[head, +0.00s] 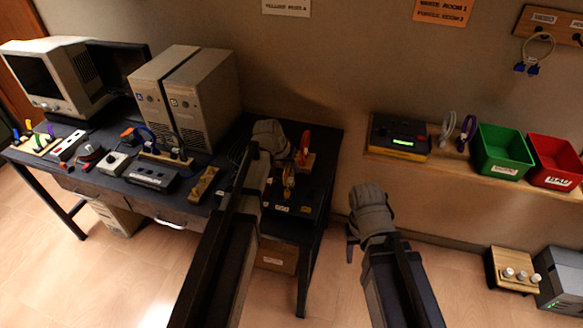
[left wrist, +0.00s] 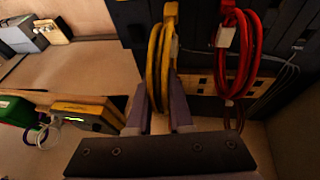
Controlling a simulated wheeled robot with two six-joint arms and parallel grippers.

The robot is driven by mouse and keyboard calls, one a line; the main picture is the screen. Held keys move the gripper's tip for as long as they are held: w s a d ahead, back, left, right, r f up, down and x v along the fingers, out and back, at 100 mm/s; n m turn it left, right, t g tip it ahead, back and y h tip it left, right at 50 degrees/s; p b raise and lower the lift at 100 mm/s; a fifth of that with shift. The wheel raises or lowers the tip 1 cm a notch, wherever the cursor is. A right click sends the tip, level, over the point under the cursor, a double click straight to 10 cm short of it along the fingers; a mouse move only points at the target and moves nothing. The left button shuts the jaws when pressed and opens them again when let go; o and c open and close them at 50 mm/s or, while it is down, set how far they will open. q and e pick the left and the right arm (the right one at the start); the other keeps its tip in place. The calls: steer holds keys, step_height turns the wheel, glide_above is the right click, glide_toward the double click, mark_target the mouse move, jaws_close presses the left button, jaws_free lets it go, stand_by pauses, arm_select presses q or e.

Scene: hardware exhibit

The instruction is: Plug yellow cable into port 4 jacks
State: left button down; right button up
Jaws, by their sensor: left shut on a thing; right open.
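The yellow cable (left wrist: 154,62) hangs as a coil in the left wrist view, its yellow plug (left wrist: 170,10) up by a dark panel. My left gripper (left wrist: 158,112) is shut on the coil, with a finger on each side. In the head view the yellow cable (head: 288,181) shows beside my left gripper (head: 280,150) at the desk's right end. A dark box with small pale labels (head: 290,208) is just below it; I cannot read a port number. I cannot tell whether either plug is in a jack. My right gripper (head: 358,225) is open and empty, right of the desk.
A red cable (left wrist: 238,55) hangs right beside the yellow one; it also shows in the head view (head: 305,146). Beige computer towers (head: 185,95) and small devices crowd the desk. A wall shelf at right holds a yellow-black tester (head: 400,137), green bin (head: 503,150) and red bin (head: 556,162).

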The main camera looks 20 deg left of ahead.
arm_select(q)
steer(key=shift+f+b, duration=1.05)
stand_by(2.4)
steer(key=shift+c, duration=0.5)
jaws_free()
stand_by(0.4)
steer(key=shift+r, duration=0.1)
stand_by(0.4)
steer(key=p+v, duration=0.7)
steer(key=shift+s, duration=0.15)
stand_by(0.5)
steer(key=shift+r, duration=0.1)
